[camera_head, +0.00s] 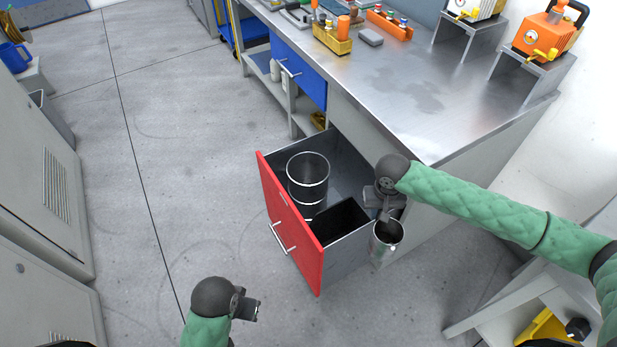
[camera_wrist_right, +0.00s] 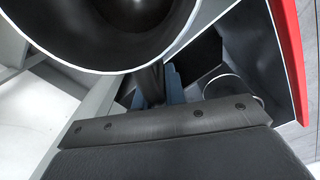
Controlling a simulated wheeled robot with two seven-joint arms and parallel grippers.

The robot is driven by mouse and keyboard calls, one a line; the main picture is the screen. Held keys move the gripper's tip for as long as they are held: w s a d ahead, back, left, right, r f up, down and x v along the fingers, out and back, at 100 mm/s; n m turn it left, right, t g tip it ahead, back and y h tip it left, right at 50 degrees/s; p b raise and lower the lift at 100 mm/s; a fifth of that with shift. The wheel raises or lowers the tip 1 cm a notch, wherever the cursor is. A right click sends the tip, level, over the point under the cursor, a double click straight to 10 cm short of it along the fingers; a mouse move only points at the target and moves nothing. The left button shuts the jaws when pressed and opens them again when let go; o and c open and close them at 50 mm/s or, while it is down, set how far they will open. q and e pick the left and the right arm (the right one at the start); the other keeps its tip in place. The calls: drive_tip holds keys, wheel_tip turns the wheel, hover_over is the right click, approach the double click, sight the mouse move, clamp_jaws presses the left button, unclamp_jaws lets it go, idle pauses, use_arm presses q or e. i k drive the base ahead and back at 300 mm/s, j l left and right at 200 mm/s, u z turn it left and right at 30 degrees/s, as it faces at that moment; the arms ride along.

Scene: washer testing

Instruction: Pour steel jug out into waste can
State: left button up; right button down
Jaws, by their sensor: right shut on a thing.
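The steel jug (camera_head: 385,240) hangs upright in my right gripper (camera_head: 383,205), just outside the right side wall of an open drawer. In the right wrist view the jug (camera_wrist_right: 105,45) fills the top with its round mouth, and the right gripper (camera_wrist_right: 160,88) is shut on it; the grip itself is partly hidden. A tall dark can with bright metal bands (camera_head: 308,180), which looks like the waste can, stands upright in the drawer, to the left of the jug and apart from it. My left gripper (camera_head: 247,306) is empty, low in front of the drawer; its jaw gap is unclear.
The red-fronted drawer (camera_head: 290,225) stands pulled out, with a black square bin (camera_head: 340,222) near its front right. The steel workbench (camera_head: 420,100) carries tools and an orange machine (camera_head: 545,35). Grey cabinets (camera_head: 45,180) stand at left. The floor between is clear.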

sight(307, 172)
drive_tip(key=k+l+z, duration=0.15)
drive_tip(key=k, duration=0.85)
drive_tip(key=z, duration=2.2)
drive_tip(key=j+z, duration=0.15)
drive_tip(key=z, duration=0.85)
drive_tip(key=k+j, duration=0.3)
drive_tip(key=j, duration=0.3)
drive_tip(key=k+j, duration=0.25)
drive_tip(key=j, duration=0.4)
drive_tip(key=k+j, duration=0.3)
drive_tip(key=j, duration=0.3)
drive_tip(key=k+j, duration=0.25)
drive_tip(key=j, duration=0.35)
drive_tip(key=k+j, duration=0.3)
drive_tip(key=j, duration=0.3)
drive_tip(key=k+j, duration=0.3)
drive_tip(key=j, duration=0.35)
drive_tip(key=k+j, duration=0.25)
drive_tip(key=j, duration=0.35)
drive_tip(key=k+j, duration=0.3)
drive_tip(key=j, duration=0.3)
